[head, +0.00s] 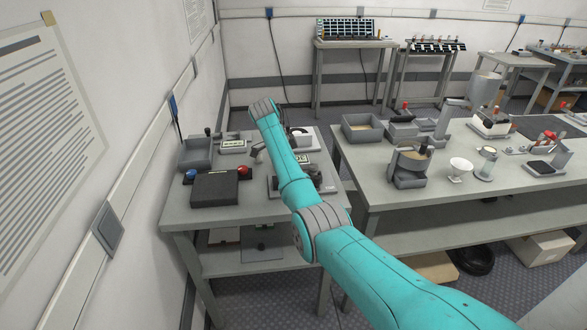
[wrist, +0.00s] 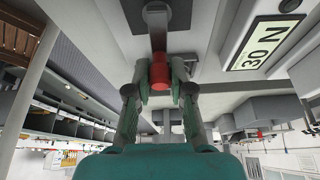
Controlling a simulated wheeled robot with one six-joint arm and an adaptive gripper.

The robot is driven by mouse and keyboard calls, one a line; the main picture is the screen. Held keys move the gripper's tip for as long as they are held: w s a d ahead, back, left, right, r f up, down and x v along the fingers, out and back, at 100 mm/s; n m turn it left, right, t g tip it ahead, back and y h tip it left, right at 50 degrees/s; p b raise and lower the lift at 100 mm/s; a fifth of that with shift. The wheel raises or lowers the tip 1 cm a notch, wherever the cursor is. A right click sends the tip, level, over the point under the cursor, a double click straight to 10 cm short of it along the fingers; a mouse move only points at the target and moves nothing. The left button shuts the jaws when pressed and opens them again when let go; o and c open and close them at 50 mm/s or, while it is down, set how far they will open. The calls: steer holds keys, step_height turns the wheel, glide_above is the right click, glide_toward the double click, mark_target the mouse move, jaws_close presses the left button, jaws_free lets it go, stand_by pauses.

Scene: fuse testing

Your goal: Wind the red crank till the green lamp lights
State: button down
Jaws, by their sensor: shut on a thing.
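In the wrist view, the red crank's knob (wrist: 160,70) sits between the two fingers of my gripper (wrist: 160,82). The fingers are shut on it from both sides. A dark grey crank arm (wrist: 157,38) runs from the knob to a round end at the top of the picture. In the head view, my teal arm covers the crank and my gripper. I cannot make out a lit green lamp in either view.
A plate reading "30 N" (wrist: 266,43) is right of the crank. On the small bench (head: 185,212) stand a dark box (head: 215,189) with blue and red domes and a grey bin (head: 196,154). A larger bench (head: 365,180) with several devices stands to the right, across a narrow gap.

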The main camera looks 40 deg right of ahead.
steer(key=shift+a, duration=0.1)
stand_by(0.3)
steer(key=c, duration=1)
jaws_free()
steer(key=v, duration=0.2)
steer(key=shift+w+r, duration=0.15)
steer(key=shift+r, duration=0.2)
steer(key=shift+w+a+r, duration=0.1)
steer(key=shift+w+a, duration=1.15)
steer(key=shift+a, duration=0.35)
steer(key=shift+w+a+f, duration=0.1)
steer(key=shift+w+a, duration=1.15)
steer(key=shift+a, duration=0.35)
steer(key=shift+w+a+r, duration=0.1)
steer(key=shift+w+a, duration=1.15)
steer(key=shift+a, duration=0.35)
